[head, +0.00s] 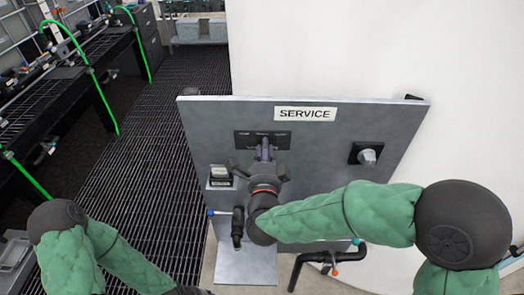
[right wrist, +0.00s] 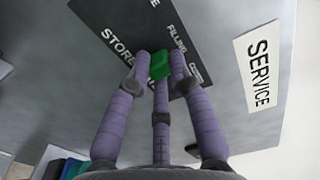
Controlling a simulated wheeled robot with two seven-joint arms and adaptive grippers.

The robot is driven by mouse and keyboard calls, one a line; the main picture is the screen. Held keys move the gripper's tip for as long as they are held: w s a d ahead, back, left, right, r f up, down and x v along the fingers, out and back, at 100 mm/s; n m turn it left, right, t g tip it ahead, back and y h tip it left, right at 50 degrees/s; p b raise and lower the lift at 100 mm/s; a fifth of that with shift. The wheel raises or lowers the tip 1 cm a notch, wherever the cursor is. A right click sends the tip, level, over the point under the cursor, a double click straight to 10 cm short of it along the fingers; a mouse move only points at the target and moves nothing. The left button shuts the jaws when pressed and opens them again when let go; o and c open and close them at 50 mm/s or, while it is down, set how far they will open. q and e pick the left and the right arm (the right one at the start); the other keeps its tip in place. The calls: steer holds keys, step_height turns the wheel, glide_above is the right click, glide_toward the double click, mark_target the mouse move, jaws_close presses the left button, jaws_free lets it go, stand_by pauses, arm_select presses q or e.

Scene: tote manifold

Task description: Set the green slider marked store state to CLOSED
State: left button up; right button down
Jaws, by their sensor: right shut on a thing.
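The grey SERVICE panel (head: 330,125) stands upright in the middle of the head view. Near its top is a dark slider plate (head: 243,139), which also shows in the right wrist view (right wrist: 125,28) with partly covered white lettering, including STORE and FILLING. The green slider (right wrist: 160,63) is on this plate. My right gripper (head: 265,147) reaches up to the plate; in the right wrist view its purple fingers (right wrist: 160,72) are closed around the slider. They hide part of the plate's lettering. The slider is hidden in the head view. My left gripper is out of view.
A round knob (head: 368,156) is on the panel's right. A small labelled box (head: 221,178) and a blue-tipped black lever (head: 237,225) sit lower left, close to my right wrist. A black pipe (head: 300,267) is below right. Dark grating floor (head: 160,150) lies clear at left.

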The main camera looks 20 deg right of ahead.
mark_target(282, 141)
steer(key=d+b, duration=0.1)
steer(key=d, duration=0.1)
steer(key=s+d+b, duration=0.1)
steer(key=d, duration=0.1)
steer(key=shift+s+d+f, duration=0.15)
steer(key=shift+d+f, duration=0.05)
steer(key=c, duration=1.1)
jaws_free()
steer(key=shift+c, duration=0.2)
steer(key=shift+o, duration=0.3)
steer(key=shift+d, duration=0.2)
steer(key=shift+r, duration=0.1)
steer(key=shift+a, duration=0.15)
steer(key=shift+s, duration=0.15)
steer(key=v, duration=1.1)
steer(key=shift+s, duration=0.35)
